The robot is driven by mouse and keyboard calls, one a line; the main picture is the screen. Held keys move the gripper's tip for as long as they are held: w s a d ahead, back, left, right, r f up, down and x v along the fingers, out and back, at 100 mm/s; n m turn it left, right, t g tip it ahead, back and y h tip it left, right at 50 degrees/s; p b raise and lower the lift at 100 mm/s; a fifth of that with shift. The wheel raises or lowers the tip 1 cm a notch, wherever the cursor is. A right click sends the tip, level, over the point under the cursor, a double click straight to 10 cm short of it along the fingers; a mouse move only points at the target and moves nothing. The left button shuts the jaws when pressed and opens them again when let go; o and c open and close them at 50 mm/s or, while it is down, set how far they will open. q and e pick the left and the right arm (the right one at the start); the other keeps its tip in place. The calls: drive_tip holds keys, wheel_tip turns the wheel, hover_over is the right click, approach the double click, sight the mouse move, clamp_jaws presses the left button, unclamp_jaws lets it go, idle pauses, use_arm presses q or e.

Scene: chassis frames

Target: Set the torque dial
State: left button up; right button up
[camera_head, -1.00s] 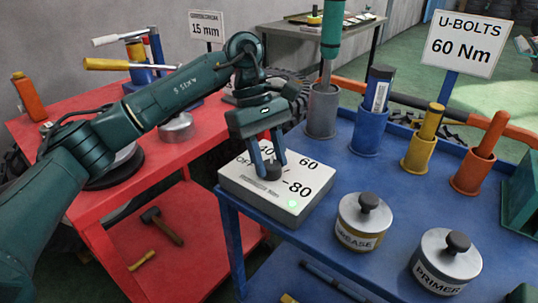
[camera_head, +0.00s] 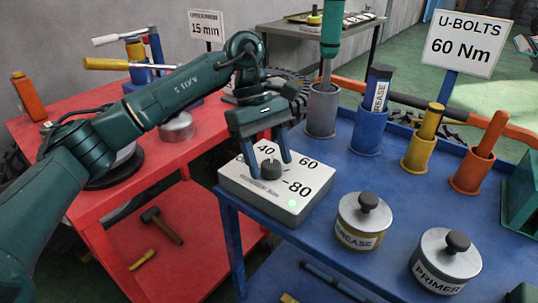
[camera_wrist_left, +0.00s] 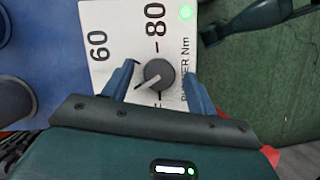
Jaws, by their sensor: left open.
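The torque dial is a dark grey round knob (camera_head: 271,168) on a white box (camera_head: 235,184) at the blue table's near left corner. The box face reads 40, 60 and 80, and a green light glows near the 80. My left gripper (camera_head: 266,158) is open over the knob, its blue fingers on either side and apart from it. In the left wrist view the knob (camera_wrist_left: 159,73) sits between the spread fingers (camera_wrist_left: 160,80). Its white pointer line aims lower left, away from 80 and below 60. The 40 mark is hidden there. My right gripper is out of view.
A sign (camera_head: 463,43) reads U-BOLTS 60 Nm. GREASE (camera_head: 357,239) and PRIMER (camera_head: 440,279) tins stand right of the box. Several cups holding tools and tubes stand behind, including a blue one (camera_head: 367,132). A red cart (camera_head: 85,205) lies left.

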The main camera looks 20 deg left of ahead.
use_arm(q)
drive_tip(key=p+v, duration=0.2)
drive_tip(key=v, duration=1.1)
drive_tip(key=shift+p, duration=0.4)
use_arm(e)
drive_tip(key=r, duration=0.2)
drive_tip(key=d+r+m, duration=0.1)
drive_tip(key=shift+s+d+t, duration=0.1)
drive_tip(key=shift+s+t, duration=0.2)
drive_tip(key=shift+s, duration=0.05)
